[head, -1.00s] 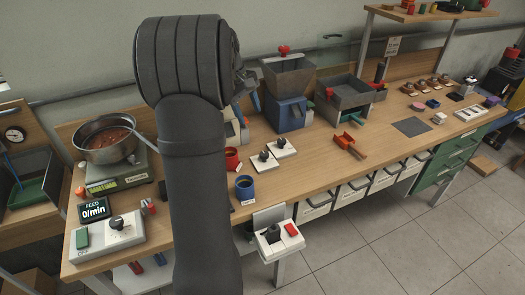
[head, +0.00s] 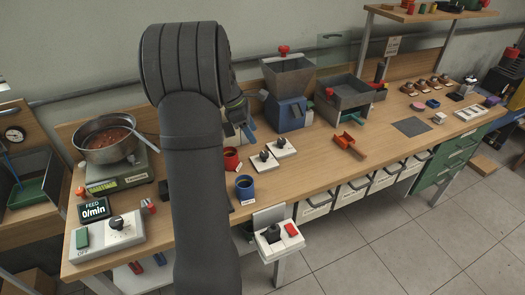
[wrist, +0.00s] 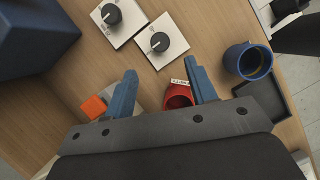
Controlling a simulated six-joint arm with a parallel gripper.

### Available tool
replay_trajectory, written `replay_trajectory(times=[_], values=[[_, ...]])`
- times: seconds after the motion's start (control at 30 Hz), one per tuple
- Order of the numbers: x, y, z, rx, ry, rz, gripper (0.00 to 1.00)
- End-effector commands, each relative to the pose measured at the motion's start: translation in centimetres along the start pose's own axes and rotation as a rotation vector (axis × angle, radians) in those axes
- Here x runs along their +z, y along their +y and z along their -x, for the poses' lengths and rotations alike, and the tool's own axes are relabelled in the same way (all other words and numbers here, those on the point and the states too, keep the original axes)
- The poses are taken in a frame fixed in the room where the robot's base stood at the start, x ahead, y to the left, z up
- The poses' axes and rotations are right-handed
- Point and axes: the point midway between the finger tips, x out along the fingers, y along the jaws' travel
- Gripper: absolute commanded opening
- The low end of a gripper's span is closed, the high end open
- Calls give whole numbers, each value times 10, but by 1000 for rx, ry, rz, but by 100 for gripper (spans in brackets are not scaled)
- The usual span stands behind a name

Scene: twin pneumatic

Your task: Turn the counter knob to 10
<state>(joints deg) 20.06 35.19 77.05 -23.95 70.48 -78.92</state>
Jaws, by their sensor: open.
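Two white plates with black knobs lie side by side on the bench. One knob (head: 264,155) is nearer the front, the other (head: 281,143) further right. Both show in the wrist view, as a left knob (wrist: 111,14) and a right knob (wrist: 160,42), each with a white pointer line. I cannot read which is the counter knob. My gripper (wrist: 164,82) is open and empty, its blue fingers apart on either side of a red mug (wrist: 177,97) seen beyond them. The knobs lie outside the fingertips. In the head view my arm mostly hides the gripper.
A blue mug (head: 245,188) stands near the front edge, with a red mug (head: 232,158) behind it. A feed box with a knob (head: 116,226) is at left. A blue hopper machine (head: 288,113) stands behind the plates. A control box (head: 273,241) hangs at the front.

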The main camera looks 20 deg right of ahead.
Motion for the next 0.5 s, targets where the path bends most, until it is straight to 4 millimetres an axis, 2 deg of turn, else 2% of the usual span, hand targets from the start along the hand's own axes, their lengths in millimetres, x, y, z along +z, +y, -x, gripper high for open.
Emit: replay_trajectory(times=[0.03,0.2,0.33,0.5], values=[[0,-1,-13,-4,0,0,52],[0,-1,-50,-4,0,0,52],[0,-1,-72,-3,0,1,52],[0,0,-91,-1,0,-1,52]])
